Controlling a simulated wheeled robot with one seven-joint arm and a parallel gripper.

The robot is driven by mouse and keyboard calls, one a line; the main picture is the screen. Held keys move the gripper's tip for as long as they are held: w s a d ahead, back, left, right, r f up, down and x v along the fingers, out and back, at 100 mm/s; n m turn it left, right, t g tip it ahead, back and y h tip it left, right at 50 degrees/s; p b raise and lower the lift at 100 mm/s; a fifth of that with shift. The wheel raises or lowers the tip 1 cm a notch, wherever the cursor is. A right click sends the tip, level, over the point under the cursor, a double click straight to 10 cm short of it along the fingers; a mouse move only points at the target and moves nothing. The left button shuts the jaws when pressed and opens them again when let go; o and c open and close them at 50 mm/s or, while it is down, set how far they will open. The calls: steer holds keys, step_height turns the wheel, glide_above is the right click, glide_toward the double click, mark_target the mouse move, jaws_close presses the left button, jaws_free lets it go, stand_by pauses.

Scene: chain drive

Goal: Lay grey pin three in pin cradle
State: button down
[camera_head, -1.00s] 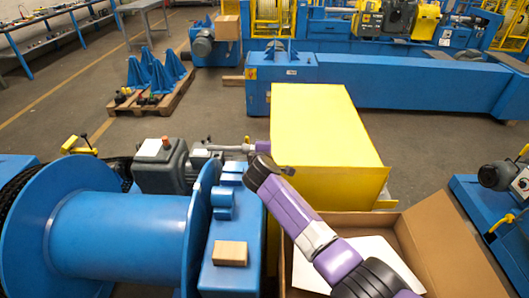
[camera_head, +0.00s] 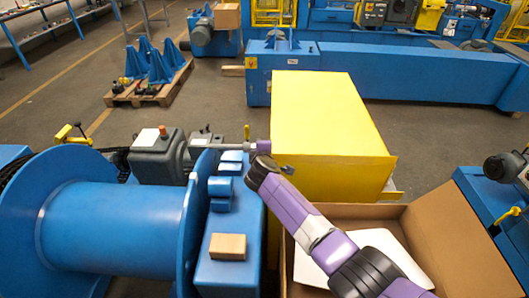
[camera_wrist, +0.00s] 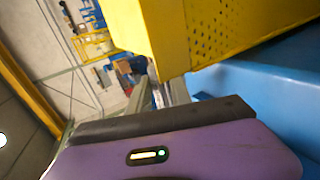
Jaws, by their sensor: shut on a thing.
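My gripper (camera_head: 222,147) reaches left from my purple wrist, past the near left corner of the yellow box, above the blue bench. In the wrist view its grey fingers (camera_wrist: 165,95) point away beyond my purple hand and are shut on a slim grey thing. I take this to be the grey pin, but it is too small to tell apart from the fingers. I cannot make out a pin cradle for sure. The blue bench (camera_head: 225,275) carries blue rounded blocks (camera_head: 220,194) and a light brown block (camera_head: 228,246).
The yellow box (camera_head: 320,105) is close beside my gripper. A big blue drum (camera_head: 110,230) and a grey motor (camera_head: 158,155) stand left. An open cardboard box (camera_head: 455,235) with a white sheet (camera_head: 350,255) lies under my arm.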

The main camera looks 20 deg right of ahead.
steer(key=shift+f+b, duration=3.2)
steer(key=shift+f, duration=0.6)
steer(key=c, duration=1.1)
jaws_free()
steer(key=shift+s+f, duration=0.1)
steer(key=shift+f, duration=0.1)
